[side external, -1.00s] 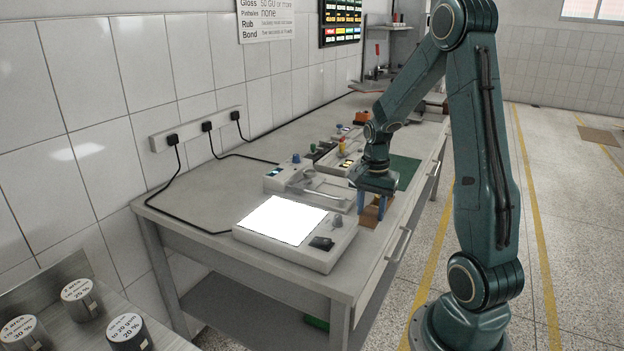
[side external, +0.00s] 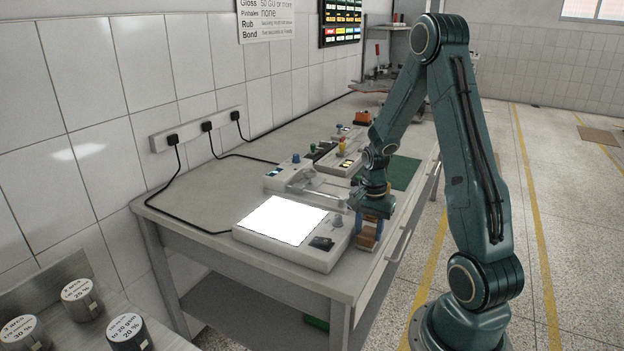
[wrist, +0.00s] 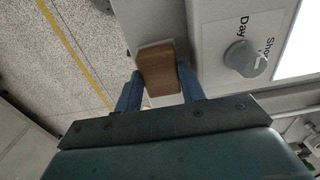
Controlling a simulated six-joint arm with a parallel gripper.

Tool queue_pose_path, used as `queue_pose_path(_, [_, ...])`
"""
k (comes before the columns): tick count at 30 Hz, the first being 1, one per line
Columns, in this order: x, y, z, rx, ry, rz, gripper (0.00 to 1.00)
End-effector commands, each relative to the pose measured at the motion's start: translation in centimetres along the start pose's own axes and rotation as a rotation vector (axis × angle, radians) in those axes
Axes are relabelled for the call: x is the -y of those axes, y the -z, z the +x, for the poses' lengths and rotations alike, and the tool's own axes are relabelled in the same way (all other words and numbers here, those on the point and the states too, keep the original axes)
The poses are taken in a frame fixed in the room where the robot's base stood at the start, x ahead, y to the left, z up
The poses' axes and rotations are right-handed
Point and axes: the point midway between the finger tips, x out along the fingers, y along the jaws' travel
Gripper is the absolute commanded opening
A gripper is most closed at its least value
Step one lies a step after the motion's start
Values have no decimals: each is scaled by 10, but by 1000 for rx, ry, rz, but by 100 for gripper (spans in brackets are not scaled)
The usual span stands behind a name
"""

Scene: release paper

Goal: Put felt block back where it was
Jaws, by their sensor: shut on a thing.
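The felt block (wrist: 158,72) shows in the wrist view as a small brown wood-grained block with a pale layer along its far edge. My gripper (wrist: 160,88) is shut on it, with a blue finger on each side. In the side view my gripper (side external: 369,228) points down near the table's front edge, just right of the light box. The brown block (side external: 367,240) shows between and below the blue fingers there. I cannot tell whether its underside touches the table.
A light box (side external: 283,222) with a bright panel and a knob (wrist: 245,58) stands close beside the block. Behind it are a grey device (side external: 302,183) and a green mat (side external: 402,172). The table's front edge (side external: 392,262) is close.

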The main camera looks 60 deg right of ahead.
Motion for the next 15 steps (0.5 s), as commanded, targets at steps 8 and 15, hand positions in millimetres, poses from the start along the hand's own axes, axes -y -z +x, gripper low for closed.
queue_pose_path(8, [0,0,0,0,0,0,14])
queue_pose_path(15, [0,0,3,-1,1,0,48])
